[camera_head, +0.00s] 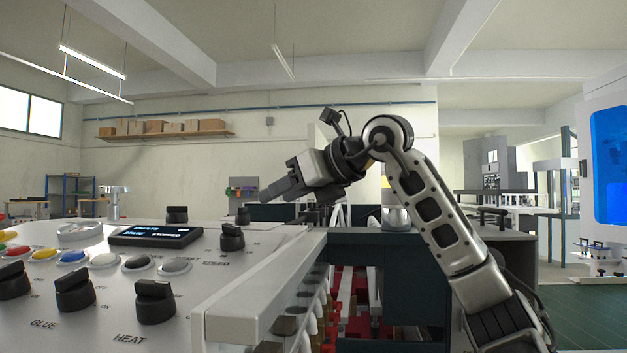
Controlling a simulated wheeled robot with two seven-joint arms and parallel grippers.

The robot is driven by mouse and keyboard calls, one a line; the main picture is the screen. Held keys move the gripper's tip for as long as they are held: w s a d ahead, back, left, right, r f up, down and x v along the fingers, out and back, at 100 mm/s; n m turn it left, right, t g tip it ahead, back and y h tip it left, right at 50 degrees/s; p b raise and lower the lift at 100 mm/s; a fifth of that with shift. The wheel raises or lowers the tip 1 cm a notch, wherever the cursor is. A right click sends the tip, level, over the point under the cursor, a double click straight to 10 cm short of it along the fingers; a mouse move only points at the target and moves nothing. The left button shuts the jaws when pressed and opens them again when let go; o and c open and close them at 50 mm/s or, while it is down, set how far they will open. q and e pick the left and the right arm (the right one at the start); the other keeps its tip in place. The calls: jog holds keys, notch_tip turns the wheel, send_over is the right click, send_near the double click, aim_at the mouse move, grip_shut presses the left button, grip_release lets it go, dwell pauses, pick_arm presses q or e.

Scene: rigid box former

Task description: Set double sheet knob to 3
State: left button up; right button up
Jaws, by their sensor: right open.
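My right gripper (270,192) reaches in from the right, pointing left over the far right part of the white control panel (110,325). Its fingers are seen side-on, with no thing between them that I can see. Just below and left of the fingertips stands a small black knob (243,215), apart from them in the picture. A larger black knob (232,238) is nearer, and another (176,214) is behind the display. No double sheet label is legible, so I cannot tell which knob it is or its setting. My left gripper is not in view.
A lit display (155,235) sits mid-panel. Several coloured buttons (73,256) and front knobs (155,302) marked GLUE and HEAT are at lower left. A pale metal rail (265,290) borders the panel, with red machine parts (352,300) beyond it.

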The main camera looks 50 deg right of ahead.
jog(key=v, duration=0.6)
jog(key=shift+s+r, duration=0.2)
jog(key=shift+s, duration=0.1)
